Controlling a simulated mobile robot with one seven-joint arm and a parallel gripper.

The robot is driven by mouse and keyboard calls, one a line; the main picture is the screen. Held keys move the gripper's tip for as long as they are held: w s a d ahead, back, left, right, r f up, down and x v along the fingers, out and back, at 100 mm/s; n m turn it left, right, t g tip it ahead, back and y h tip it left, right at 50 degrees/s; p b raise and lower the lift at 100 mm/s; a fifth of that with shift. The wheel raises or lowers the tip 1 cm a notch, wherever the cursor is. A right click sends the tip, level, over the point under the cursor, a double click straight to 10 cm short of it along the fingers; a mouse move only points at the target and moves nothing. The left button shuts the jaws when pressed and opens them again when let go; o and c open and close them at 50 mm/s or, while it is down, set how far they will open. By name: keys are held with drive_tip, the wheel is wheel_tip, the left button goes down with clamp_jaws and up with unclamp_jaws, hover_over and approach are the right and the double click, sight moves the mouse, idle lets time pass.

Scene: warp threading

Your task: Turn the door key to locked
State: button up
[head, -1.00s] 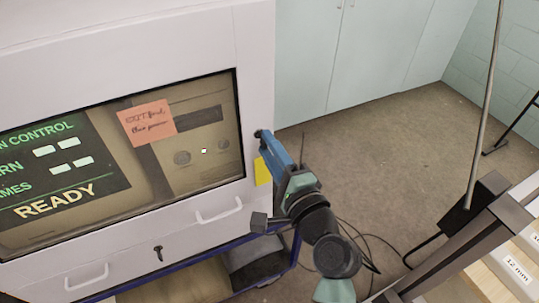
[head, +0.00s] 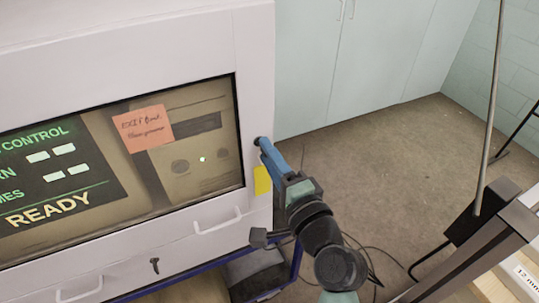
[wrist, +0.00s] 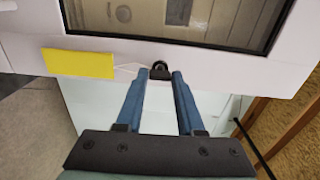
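The white machine's glazed door (head: 256,60) has a dark-framed window. A small black part with a round hole, which looks like the door key (wrist: 159,69), sits on the white door frame below the window in the wrist view. My gripper (wrist: 159,76) has its two blue fingers apart, one on either side of this part. I cannot tell whether they touch it or which way it is turned. In the head view, my gripper (head: 263,145) is at the door's right edge and hides the key.
A yellow label (wrist: 79,64) is beside the key. White handles (head: 218,221) and a black key-shaped part (head: 155,266) are on the panel below the window. An orange note (head: 143,128) is on the glass.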

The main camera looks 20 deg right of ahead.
drive_tip(key=o, duration=0.4)
drive_tip(key=shift+c, duration=0.2)
drive_tip(key=s+b, duration=0.3)
drive_tip(key=s, duration=1)
drive_tip(key=shift+d, duration=0.2)
drive_tip(key=shift+w, duration=0.1)
